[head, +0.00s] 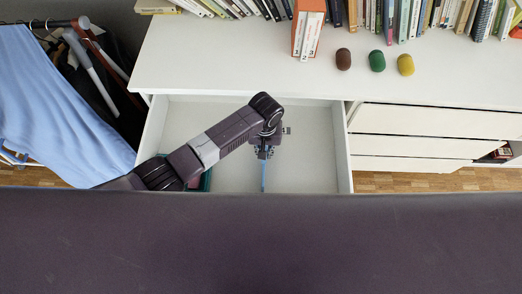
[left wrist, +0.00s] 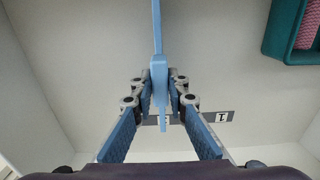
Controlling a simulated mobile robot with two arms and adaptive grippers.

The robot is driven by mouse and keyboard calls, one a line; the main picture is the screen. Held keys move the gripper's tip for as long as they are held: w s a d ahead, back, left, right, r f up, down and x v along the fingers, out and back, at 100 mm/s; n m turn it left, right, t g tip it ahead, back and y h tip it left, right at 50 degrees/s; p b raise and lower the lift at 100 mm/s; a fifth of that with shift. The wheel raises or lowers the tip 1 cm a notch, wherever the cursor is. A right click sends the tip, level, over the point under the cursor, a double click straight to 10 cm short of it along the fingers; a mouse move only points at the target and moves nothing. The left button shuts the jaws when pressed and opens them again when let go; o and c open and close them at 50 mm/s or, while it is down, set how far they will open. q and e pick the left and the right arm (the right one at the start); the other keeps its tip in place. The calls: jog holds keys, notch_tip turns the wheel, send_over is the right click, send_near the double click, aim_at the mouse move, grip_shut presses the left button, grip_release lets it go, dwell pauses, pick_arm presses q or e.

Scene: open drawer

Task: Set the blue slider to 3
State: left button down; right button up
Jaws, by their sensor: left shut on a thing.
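The blue slider (left wrist: 158,72) stands out between the fingers of my left gripper (left wrist: 160,88) in the left wrist view, with a long thin blue bar running from it to the top edge. The fingers are closed on it. In the head view, my left gripper (head: 265,149) is inside the open white drawer (head: 310,178), and the blue bar (head: 263,177) shows below it. A grey label strip (left wrist: 218,117) with a "1" lies beside the slider's pointed end; its left part is hidden by the gripper. No "3" is readable. My right gripper is not in view.
A teal tray (left wrist: 272,40) with a pink patterned thing (left wrist: 307,25) lies in the drawer. The white dresser top (head: 220,55) holds books and brown (head: 343,59), green (head: 377,61) and yellow (head: 406,64) lumps. Clothes (head: 60,95) hang at left. The drawer's right side is clear.

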pick_arm(q)
jog(key=c, duration=1.9)
grip_release()
jog(key=shift+r, duration=0.15)
notch_tip(320, 180, up, 12)
jog(key=shift+f, duration=0.1)
